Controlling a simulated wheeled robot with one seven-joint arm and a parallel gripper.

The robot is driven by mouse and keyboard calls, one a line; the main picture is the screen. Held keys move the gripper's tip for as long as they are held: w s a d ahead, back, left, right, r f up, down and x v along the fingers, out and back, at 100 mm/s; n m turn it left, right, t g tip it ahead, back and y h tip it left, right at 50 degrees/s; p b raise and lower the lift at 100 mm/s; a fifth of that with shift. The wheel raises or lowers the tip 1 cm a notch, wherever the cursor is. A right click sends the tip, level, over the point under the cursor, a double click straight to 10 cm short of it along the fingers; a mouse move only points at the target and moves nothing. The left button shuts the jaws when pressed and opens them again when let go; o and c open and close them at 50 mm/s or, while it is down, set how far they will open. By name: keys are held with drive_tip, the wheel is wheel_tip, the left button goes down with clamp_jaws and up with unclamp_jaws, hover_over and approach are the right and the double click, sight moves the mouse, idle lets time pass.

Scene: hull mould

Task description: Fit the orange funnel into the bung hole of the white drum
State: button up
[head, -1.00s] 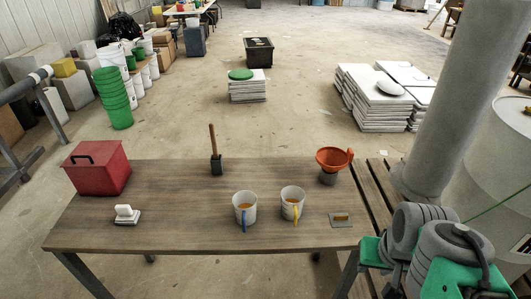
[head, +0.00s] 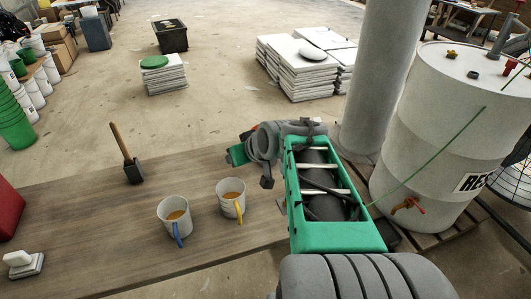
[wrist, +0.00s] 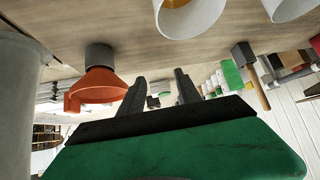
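The orange funnel (wrist: 97,86) shows in the wrist view, which is upside down. Its spout end sits in a grey holder (wrist: 100,57) on the table, mouth away from the tabletop. In the head view my arm hides nearly all of it. My gripper (wrist: 160,82) is open and empty, its two dark fingers apart. The funnel is beside them at picture left, not between them. The white drum (head: 428,125) stands upright at the right of the head view. Its top carries a brass fitting (head: 451,54), a dark one (head: 473,75) and a red one (head: 510,67); I cannot tell which marks the bung hole.
Two mugs (head: 174,215) (head: 231,204) and a mallet (head: 128,158) stand on the wooden table (head: 85,215). A grey column (head: 378,75) rises between table and drum. A green line (head: 440,155) crosses the drum's front, above a red-handled tap (head: 408,204).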

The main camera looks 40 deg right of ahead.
drive_tip(key=s+d+m+t+h+b, duration=0.2)
drive_tip(key=d+t+h+b, duration=0.25)
drive_tip(key=d, duration=1.45)
drive_tip(key=shift+t+y, duration=0.25)
drive_tip(key=shift+y, duration=0.1)
drive_tip(key=x, duration=0.7)
drive_tip(key=shift+w+a+r, duration=0.1)
drive_tip(key=shift+a+r, duration=0.05)
drive_tip(key=shift+r, duration=0.1)
drive_tip(key=shift+w+f, duration=0.1)
drive_tip(key=shift+w, duration=0.25)
drive_tip(key=shift+c, duration=0.4)
clamp_jaws()
